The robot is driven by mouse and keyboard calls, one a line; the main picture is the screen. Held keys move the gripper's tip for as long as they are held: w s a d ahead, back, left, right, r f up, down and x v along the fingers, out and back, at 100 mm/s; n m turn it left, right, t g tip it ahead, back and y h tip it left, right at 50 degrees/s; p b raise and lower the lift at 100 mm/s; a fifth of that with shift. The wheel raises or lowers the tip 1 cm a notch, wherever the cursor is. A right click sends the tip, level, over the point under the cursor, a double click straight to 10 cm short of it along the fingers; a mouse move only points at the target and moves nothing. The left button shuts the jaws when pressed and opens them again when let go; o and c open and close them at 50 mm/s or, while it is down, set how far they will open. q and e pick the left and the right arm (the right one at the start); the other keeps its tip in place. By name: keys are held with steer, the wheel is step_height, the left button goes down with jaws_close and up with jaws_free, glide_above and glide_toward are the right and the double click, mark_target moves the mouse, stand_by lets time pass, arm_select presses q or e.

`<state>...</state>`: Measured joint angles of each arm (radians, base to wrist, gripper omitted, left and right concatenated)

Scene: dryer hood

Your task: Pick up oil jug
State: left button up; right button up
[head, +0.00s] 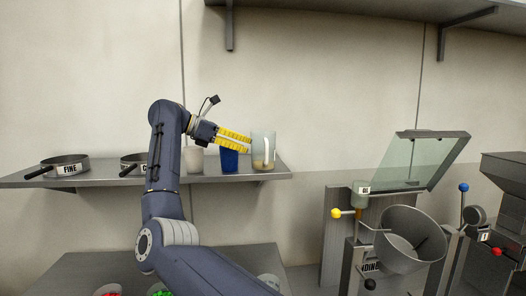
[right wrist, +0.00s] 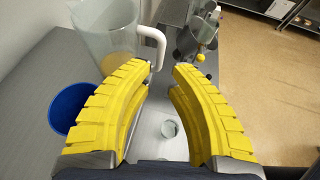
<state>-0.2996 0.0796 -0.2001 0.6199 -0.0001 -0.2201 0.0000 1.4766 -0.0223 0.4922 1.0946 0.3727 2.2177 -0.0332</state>
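The oil jug (head: 263,146) is a clear pitcher with a white handle and a little amber liquid at its bottom. It stands upright at the right end of the wall shelf (head: 105,179). My right gripper (head: 249,143) reaches across the shelf from the left, its yellow fingers close to the jug. In the right wrist view the fingers are apart with nothing gripped. There the jug (right wrist: 100,32) is at upper left, its handle (right wrist: 153,40) just beyond the left fingertip. Whether they touch is unclear. My left gripper is out of view.
A blue cup (head: 230,161) and a whitish cup (head: 194,161) stand left of the jug, under my right gripper. Pans (head: 66,165) sit farther left on the shelf. A machine with a steel bowl (head: 405,243) and raised clear lid (head: 424,162) stands at right.

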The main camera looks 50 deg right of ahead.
mark_target(267, 152)
steer(key=shift+x, duration=4.35)
steer(key=shift+o, duration=0.3)
jaws_close()
